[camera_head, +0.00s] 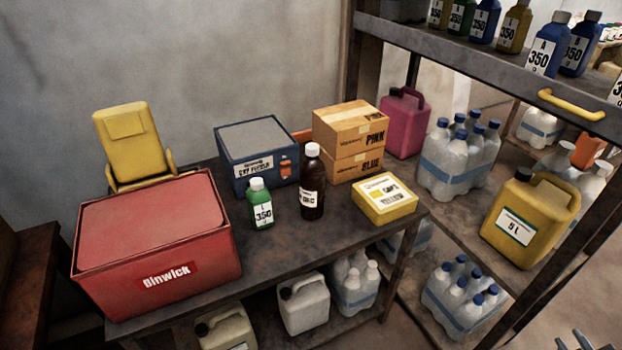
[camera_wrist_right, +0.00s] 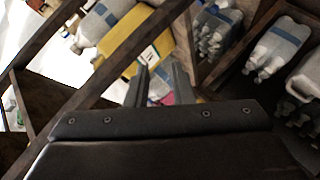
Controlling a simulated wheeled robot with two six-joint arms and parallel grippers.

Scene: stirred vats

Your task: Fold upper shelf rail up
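The upper shelf rail (camera_head: 455,60) is a dark beam along the front of the upper shelf at the top right of the head view. A yellow handle (camera_head: 572,105) is fixed to its face near the right edge. My right gripper (camera_head: 573,342) just shows at the bottom right corner, well below the handle and apart from it. In the right wrist view its two fingers (camera_wrist_right: 162,86) stand apart with nothing between them. The handle cannot be made out in the wrist view. My left gripper is not in view.
Several labelled bottles (camera_head: 484,20) stand behind the rail. Below are a yellow canister (camera_head: 530,222) and bottle packs (camera_head: 457,165). A dark shelf post (camera_head: 560,250) rises at right. The table (camera_head: 275,262) at left holds a red box (camera_head: 155,240), cartons and bottles.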

